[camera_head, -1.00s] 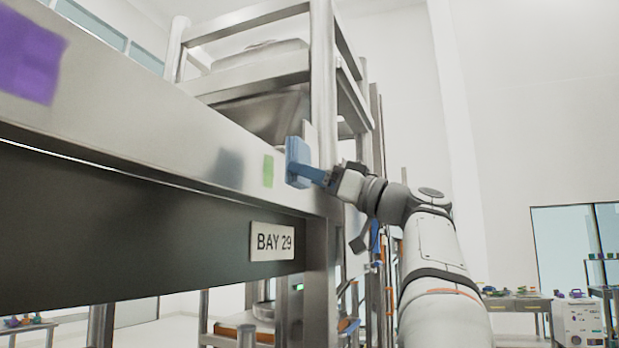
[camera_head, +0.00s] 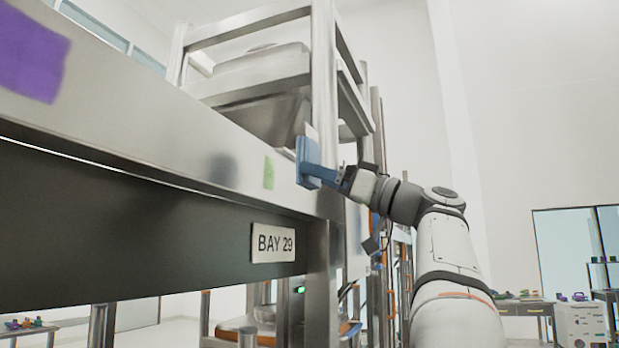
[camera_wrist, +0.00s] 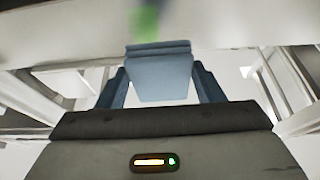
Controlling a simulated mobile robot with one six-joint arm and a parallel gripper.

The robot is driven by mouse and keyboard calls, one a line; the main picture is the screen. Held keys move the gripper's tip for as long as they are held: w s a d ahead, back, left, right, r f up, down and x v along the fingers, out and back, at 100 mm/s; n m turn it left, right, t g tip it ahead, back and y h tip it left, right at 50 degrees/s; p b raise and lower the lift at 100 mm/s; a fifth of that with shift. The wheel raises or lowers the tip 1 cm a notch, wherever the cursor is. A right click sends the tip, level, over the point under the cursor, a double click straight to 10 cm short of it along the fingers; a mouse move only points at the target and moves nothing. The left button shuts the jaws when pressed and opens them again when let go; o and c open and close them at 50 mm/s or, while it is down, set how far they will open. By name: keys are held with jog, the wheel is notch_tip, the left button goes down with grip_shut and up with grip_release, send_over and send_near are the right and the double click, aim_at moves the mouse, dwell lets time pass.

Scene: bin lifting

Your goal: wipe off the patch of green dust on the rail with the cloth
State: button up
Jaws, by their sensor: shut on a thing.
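A green dust patch (camera_head: 268,172) is on the face of the steel rail (camera_head: 150,128), near its right end. In the wrist view the green patch (camera_wrist: 146,22) shows blurred beyond the cloth's far edge. My gripper (camera_head: 330,176) is shut on the blue folded cloth (camera_head: 308,163), which is just right of the green patch. In the wrist view the cloth (camera_wrist: 160,75) sits between the two blue fingers. I cannot tell whether the cloth touches the rail.
A purple patch (camera_head: 32,55) is on the rail at the far left. A BAY 29 sign (camera_head: 273,243) hangs below the rail. A steel frame with a bin (camera_head: 265,100) stands behind. Upright posts are close to my arm.

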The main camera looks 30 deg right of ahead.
jog(key=w+a, duration=0.4)
jog(key=w, duration=0.1)
jog(key=shift+f, duration=0.2)
jog(key=shift+w+a+b, duration=0.3)
jog(key=shift+w+a, duration=0.25)
jog(key=shift+w, duration=0.2)
dwell(0.9)
jog(key=shift+w+d+r+p, duration=0.1)
jog(key=shift+w+d+p, duration=0.4)
jog(key=shift+d, duration=0.25)
jog(key=shift+w+d+p, duration=0.35)
jog(key=shift+w+d, duration=0.2)
jog(key=shift+d, duration=0.15)
jog(key=shift+w+d, duration=0.2)
jog(key=shift+a, duration=0.1)
